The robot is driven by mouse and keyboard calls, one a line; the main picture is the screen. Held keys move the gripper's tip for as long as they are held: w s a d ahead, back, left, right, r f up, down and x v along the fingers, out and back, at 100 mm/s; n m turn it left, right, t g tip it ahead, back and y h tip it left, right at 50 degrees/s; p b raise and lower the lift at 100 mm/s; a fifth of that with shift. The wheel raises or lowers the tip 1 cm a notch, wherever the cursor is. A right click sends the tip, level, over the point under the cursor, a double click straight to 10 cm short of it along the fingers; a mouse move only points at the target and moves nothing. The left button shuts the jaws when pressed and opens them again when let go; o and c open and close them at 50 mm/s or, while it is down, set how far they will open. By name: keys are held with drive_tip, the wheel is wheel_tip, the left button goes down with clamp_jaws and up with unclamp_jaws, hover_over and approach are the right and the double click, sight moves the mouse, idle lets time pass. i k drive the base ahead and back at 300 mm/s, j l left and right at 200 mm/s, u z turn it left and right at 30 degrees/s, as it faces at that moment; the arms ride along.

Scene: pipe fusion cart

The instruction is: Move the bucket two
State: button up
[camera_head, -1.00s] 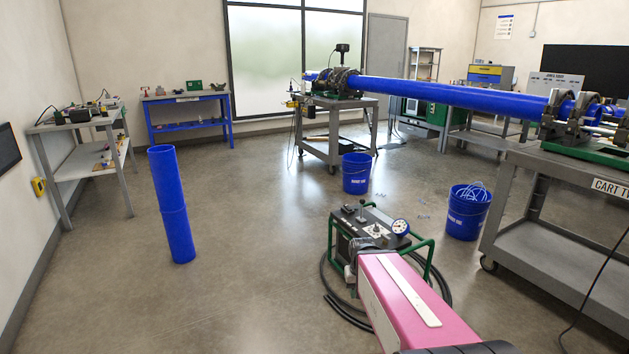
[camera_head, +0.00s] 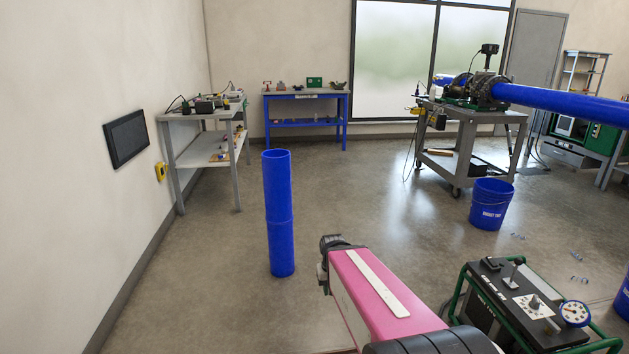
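A blue bucket (camera_head: 491,204) with a white label stands upright on the floor, in front of the grey cart at the right; the label is too small to read surely. A second blue bucket (camera_head: 624,297) is cut off at the right edge, with only a sliver showing. I cannot tell from the labels which is bucket two. My pink arm link reaches up from the bottom middle, well left of both buckets. My gripper's fingers do not show.
A tall blue pipe (camera_head: 279,212) stands upright just beyond my arm. A control unit with a green frame (camera_head: 525,308) sits on the floor at lower right. The grey cart (camera_head: 467,162) carries a pipe machine. Floor at the middle is open.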

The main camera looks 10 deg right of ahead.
sight(491, 198)
drive_tip(key=i+z, duration=0.2)
drive_tip(key=i, duration=0.4)
drive_tip(key=i+z, duration=0.2)
drive_tip(key=i, duration=0.4)
drive_tip(key=i+j+z, duration=0.25)
drive_tip(key=i, duration=0.35)
drive_tip(key=i+l+z, duration=0.15)
drive_tip(key=i+z, duration=0.15)
drive_tip(key=i, duration=0.4)
drive_tip(key=i+z, duration=0.3)
drive_tip(key=i, duration=0.4)
drive_tip(key=i+j+z, duration=0.15)
drive_tip(key=i+z, duration=0.15)
drive_tip(key=i, duration=0.4)
drive_tip(key=i+z, duration=0.2)
drive_tip(key=i, duration=0.45)
drive_tip(key=i+j+z, duration=0.2)
drive_tip(key=i, duration=0.45)
